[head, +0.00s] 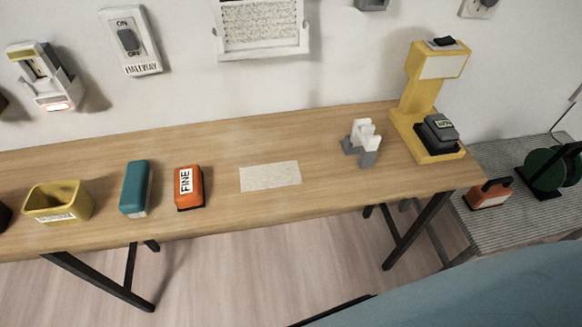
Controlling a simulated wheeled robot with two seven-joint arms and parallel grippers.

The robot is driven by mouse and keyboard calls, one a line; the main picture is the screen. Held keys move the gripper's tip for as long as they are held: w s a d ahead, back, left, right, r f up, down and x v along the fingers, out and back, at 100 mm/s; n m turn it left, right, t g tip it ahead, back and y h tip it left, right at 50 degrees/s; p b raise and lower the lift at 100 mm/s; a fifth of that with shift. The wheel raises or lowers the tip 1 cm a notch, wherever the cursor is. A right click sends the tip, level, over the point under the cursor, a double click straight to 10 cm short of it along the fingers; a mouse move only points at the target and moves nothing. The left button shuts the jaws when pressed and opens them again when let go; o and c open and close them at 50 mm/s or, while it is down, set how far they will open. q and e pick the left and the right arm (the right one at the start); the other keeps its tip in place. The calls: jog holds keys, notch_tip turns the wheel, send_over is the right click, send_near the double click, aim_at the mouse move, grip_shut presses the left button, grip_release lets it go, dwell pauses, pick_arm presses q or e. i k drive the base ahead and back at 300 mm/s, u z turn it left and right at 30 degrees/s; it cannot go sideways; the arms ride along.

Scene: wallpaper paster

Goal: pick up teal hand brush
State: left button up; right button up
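A teal block-shaped object (134,188), which looks like the teal hand brush, stands on the wooden table near its front edge, left of centre. Its top and sides are teal, with a pale strip low at its front. It stands apart from the yellow bin (73,214) on its left and the orange block marked "FINE" (191,189) on its right. Neither of my grippers shows in the head view.
The wooden table (310,135) also carries a pale sheet (270,176), a white-and-grey holder (362,140) and a yellow stand (420,95). A ribbed side surface (500,155) holds an orange-and-black item (488,194) and green discs (545,168). Table behind the teal object is clear.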

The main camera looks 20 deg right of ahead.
aim_at(136, 190)
jog(key=z, duration=2.55)
jog(key=k, duration=1.4)
jog(key=u, duration=1.7)
jog(key=i, duration=0.5)
jog(key=z, duration=0.05)
